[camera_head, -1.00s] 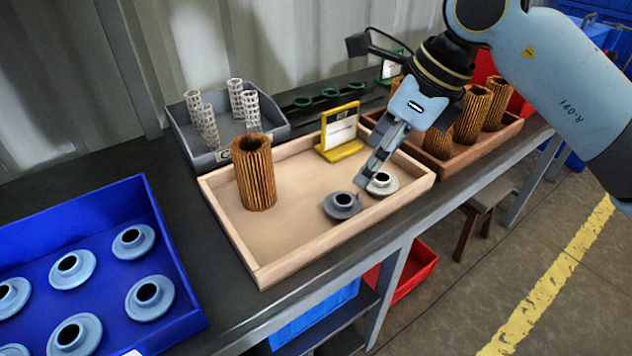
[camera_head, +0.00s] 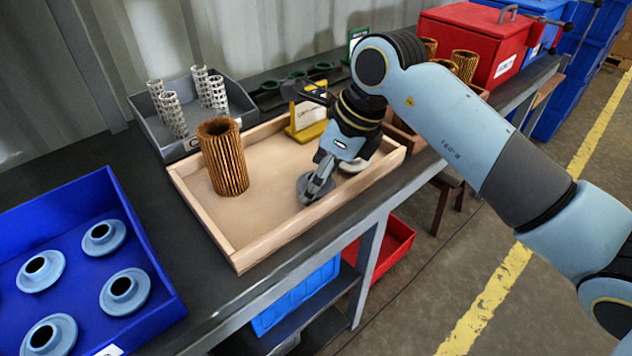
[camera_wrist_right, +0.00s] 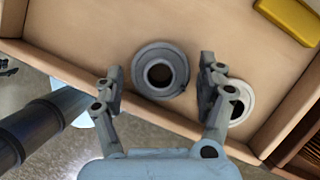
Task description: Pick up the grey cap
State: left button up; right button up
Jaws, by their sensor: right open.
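The grey cap (camera_wrist_right: 160,72) is a round flanged disc with a dark centre hole, lying in the wooden tray. In the head view the grey cap (camera_head: 304,190) is partly hidden by my right gripper (camera_head: 318,186). In the wrist view the fingers of my right gripper (camera_wrist_right: 157,82) are open, one on each side of the cap, with the cap between or just beyond them. A white cap (camera_wrist_right: 238,100) lies close by, behind the right-hand finger in the wrist view; in the head view the white cap (camera_head: 354,164) is mostly covered by my gripper. My left gripper is not in view.
The wooden tray (camera_head: 215,228) also holds a brown pleated cartridge (camera_head: 224,158) and a yellow sign stand (camera_head: 306,132). A blue bin (camera_head: 150,268) with several light blue caps is at left. A grey tray (camera_head: 160,138) holds several mesh tubes.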

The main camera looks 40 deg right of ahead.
jog(key=c, duration=0.7)
jog(key=shift+r, duration=0.1)
